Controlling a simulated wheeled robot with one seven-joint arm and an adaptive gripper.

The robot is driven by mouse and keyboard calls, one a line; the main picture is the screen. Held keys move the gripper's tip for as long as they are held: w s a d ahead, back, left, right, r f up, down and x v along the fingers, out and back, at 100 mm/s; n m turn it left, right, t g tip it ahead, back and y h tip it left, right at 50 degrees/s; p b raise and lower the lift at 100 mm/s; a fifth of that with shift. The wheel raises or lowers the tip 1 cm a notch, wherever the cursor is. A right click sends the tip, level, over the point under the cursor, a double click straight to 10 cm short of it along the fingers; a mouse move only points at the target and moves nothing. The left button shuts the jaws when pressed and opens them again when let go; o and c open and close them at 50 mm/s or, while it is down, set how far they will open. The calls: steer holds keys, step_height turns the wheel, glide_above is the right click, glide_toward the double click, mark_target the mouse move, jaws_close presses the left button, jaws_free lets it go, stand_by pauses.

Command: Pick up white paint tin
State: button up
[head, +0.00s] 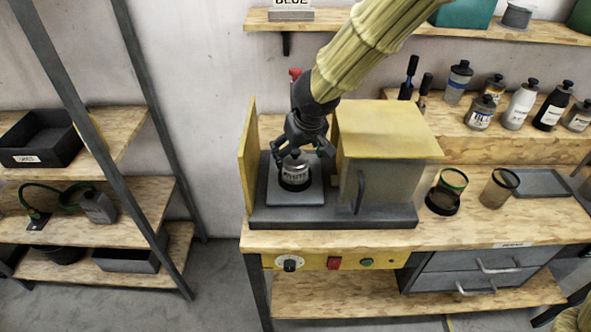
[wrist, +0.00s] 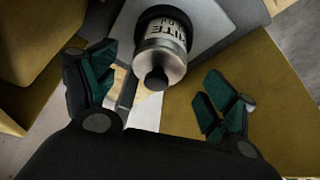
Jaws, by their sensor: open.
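The white paint tin (head: 294,175) is a small silvery container with a dark base band and a dark cap. It stands upright on a grey square plate (head: 290,195) in the open bay of a yellow and grey machine. In the wrist view the tin (wrist: 163,50) shows part of a "WHITE" label, with its cap towards me. My gripper (head: 302,155) is directly above the tin, pointing down, with its fingers spread. In the wrist view my gripper (wrist: 160,88) is open, one teal-padded finger on each side of the tin. I see no contact.
The machine's yellow side panel (head: 248,160) stands close left of the bay, and its yellow-topped housing (head: 388,125) close right. Several bottles (head: 520,105) line the raised shelf behind.

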mark_target(296, 159)
steer(key=shift+p+x, duration=0.3)
steer(key=shift+x, duration=2.6)
steer(key=c, duration=1.3)
